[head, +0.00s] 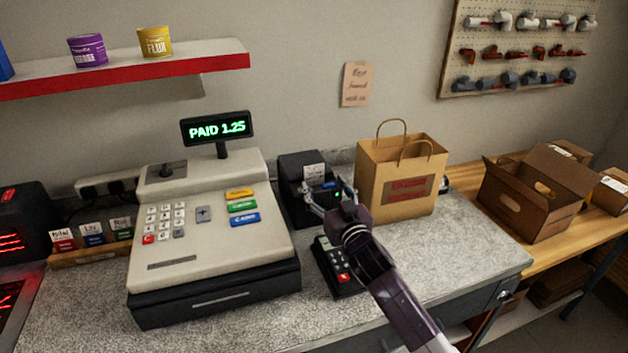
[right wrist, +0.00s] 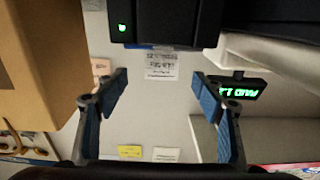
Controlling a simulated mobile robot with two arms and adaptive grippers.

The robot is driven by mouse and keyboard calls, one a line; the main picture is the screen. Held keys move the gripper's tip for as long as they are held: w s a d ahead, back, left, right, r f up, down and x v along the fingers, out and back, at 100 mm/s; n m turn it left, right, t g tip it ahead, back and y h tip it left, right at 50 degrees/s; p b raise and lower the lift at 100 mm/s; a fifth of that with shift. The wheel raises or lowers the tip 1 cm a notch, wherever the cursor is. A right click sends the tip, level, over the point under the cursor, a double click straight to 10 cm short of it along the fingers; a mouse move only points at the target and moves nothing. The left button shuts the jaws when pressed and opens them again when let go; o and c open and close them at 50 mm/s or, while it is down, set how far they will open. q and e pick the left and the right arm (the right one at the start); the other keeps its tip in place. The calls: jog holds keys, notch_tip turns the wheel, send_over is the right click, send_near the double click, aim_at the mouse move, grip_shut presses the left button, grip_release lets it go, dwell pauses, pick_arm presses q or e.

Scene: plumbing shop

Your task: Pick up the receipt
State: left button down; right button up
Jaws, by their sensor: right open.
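The receipt (head: 314,171) is a small white printed slip standing out of the top of the black receipt printer (head: 291,176). My right gripper (head: 322,194) is open and empty, just in front of the printer and a little below the slip. Its blue-padded fingers are spread either side of the receipt in the wrist view, apart from it. The receipt's lower end is hidden in the printer. My left gripper is not in view.
A cash register (head: 210,245) reading PAID 1.25 stands left of the printer. A brown paper bag (head: 400,165) stands close on the right. A card terminal (head: 332,275) lies under my right arm. The counter (head: 470,250) is clear at the right front.

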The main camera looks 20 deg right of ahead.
aim_at(315, 173)
jog(key=shift+w, duration=0.3)
jog(key=shift+w+a+p, duration=0.1)
jog(key=shift+w+p, duration=0.2)
jog(key=shift+w, duration=0.1)
jog(key=w+p, duration=0.1)
jog(key=w, duration=0.2)
jog(key=shift+a, duration=0.15)
jog(key=shift+w, duration=0.7)
jog(key=shift+s, duration=0.1)
jog(key=shift+c, duration=0.6)
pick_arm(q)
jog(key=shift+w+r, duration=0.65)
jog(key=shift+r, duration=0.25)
pick_arm(e)
jog(key=c, duration=0.7)
